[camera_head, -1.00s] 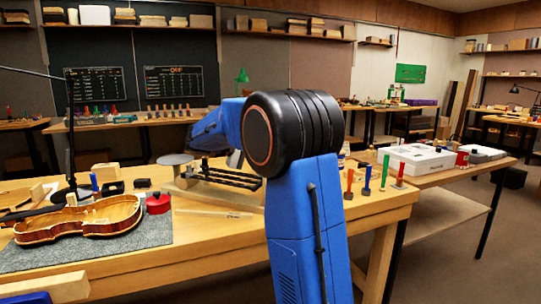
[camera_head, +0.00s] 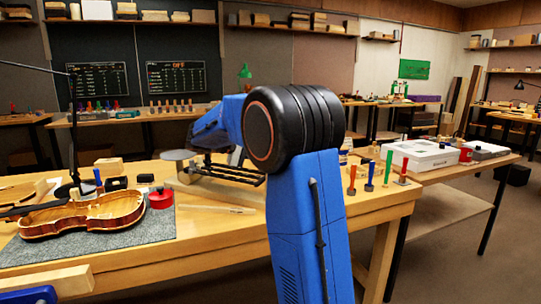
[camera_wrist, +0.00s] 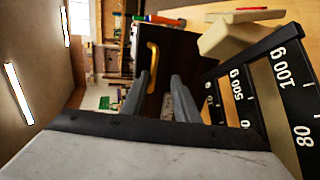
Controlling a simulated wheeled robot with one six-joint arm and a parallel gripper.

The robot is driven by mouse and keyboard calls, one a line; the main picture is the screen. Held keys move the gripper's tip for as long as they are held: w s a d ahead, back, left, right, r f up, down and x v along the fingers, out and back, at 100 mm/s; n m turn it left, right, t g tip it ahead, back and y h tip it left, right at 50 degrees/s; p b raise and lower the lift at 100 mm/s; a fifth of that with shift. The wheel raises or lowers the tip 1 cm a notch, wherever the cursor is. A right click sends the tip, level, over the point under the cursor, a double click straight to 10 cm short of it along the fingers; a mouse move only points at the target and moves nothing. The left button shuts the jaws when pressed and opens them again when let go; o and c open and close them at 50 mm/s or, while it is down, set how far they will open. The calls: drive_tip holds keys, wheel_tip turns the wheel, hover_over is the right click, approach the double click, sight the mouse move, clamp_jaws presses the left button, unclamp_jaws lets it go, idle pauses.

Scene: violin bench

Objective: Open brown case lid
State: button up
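The brown case (camera_wrist: 178,58) shows in the wrist view as a dark brown face with a curved yellow handle (camera_wrist: 153,66). The handle lies beyond the tip of one finger, and a gap seems to remain between them. My gripper (camera_wrist: 160,77) has its two grey fingers apart with nothing between them, pointing at the case face. I cannot make out the case in the head view, where my arm covers part of the bench. The lid's seam is not clear.
Black scale bars with white weight markings (camera_wrist: 238,95) stand close beside the fingers; the scale also shows in the head view (camera_head: 228,172). A pale wooden block (camera_wrist: 228,38) is nearby.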

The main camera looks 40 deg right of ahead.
idle(0.3)
drive_tip(key=shift+r, duration=0.1)
drive_tip(key=v, duration=1.7)
drive_tip(key=shift+a, duration=0.15)
drive_tip(key=s+a+f+n+t+y, duration=0.1)
drive_tip(key=s+f+n+t+y, duration=0.15)
drive_tip(key=s+f, duration=0.45)
drive_tip(key=s+a+f+n+t+y, duration=0.1)
drive_tip(key=s+f+y, duration=0.15)
drive_tip(key=s, duration=0.85)
drive_tip(key=s+a+f+t+y, duration=0.2)
drive_tip(key=s+a+f+y, duration=0.2)
drive_tip(key=s+a+f, duration=0.2)
drive_tip(key=s+a+f+t+y, duration=0.3)
drive_tip(key=s+a+f, duration=0.4)
drive_tip(key=s+f, duration=0.3)
drive_tip(key=s+y, duration=0.1)
drive_tip(key=s, duration=0.1)
drive_tip(key=shift+s+f+t+y, duration=0.15)
drive_tip(key=shift+s+t+y, duration=0.15)
drive_tip(key=shift+s+t, duration=0.1)
